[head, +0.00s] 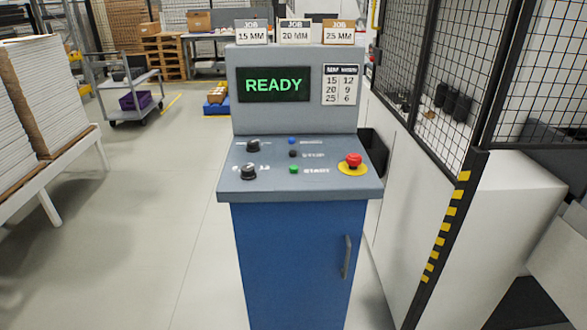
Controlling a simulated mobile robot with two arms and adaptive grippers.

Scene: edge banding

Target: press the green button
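The green button (294,169) sits on the sloped grey panel of the control console (299,226), left of a label that seems to read START. A black button (293,154) and a blue button (291,141) are above it in the same column. A red mushroom button (353,160) on a yellow disc is to the right. Two black knobs (249,171) are to the left. The screen (273,84) shows READY in green. Neither of my grippers is in view.
A black mesh fence (430,75) with a yellow-striped post stands close on the console's right. A table of stacked white panels (38,95) is on the left. A grey cart (127,90) is behind. The floor left of the console is clear.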

